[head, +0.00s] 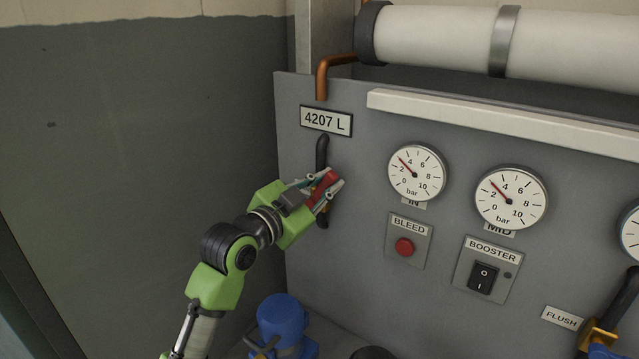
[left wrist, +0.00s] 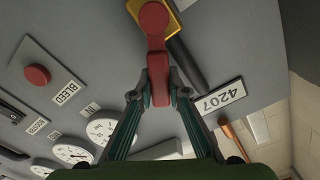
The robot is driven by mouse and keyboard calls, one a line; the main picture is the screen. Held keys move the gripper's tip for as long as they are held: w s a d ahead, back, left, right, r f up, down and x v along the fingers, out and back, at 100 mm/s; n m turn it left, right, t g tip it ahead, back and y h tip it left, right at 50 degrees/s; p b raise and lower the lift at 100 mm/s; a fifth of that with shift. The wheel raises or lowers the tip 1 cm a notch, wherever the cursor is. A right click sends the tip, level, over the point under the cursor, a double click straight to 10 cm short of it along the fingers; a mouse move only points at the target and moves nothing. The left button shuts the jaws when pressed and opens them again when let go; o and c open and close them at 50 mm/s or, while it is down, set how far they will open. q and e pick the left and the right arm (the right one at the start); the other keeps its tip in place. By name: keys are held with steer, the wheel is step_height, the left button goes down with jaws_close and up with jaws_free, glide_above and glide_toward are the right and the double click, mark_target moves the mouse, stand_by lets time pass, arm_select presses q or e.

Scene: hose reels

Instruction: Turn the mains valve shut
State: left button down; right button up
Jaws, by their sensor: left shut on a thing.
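The mains valve has a red lever (left wrist: 155,50) on a yellow body (left wrist: 172,22), set on a dark pipe (head: 322,150) below the "4207 L" plate (head: 326,120). In the head view the red lever (head: 326,183) shows between the fingers of my left gripper (head: 327,187). In the left wrist view my left gripper (left wrist: 158,88) is shut on the lever's free end. There the lever stands at an angle to the dark pipe, not in line with it. The fingers hide part of the valve in the head view. My right gripper is not in view.
Right of the valve are gauges (head: 416,173) (head: 511,198), a red bleed button (head: 404,246) and a booster switch (head: 483,277). A blue fitting (head: 284,322) stands below. A copper pipe (head: 322,75) runs above. The grey wall (head: 140,150) at left is bare.

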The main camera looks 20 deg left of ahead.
arm_select(q)
steer(key=m, duration=0.1)
steer(key=d+f+m, duration=0.1)
steer(key=shift+s+d+f+m, duration=0.2)
steer(key=shift+s+m, duration=0.1)
steer(key=shift+m, duration=0.1)
steer(key=m, duration=0.1)
steer(key=d+f+m, duration=0.1)
steer(key=shift+s+f+m, duration=0.15)
steer(key=shift+f+m, duration=0.05)
steer(key=shift+m, duration=0.2)
steer(key=f+m, duration=0.2)
steer(key=m, duration=0.1)
steer(key=shift+s+d, duration=0.15)
steer(key=shift+d, duration=0.2)
steer(key=shift+d+f+m, duration=0.15)
steer(key=shift+f+m, duration=0.75)
steer(key=shift+m, duration=0.6)
steer(key=c, duration=1.9)
jaws_free()
steer(key=shift+s, duration=0.15)
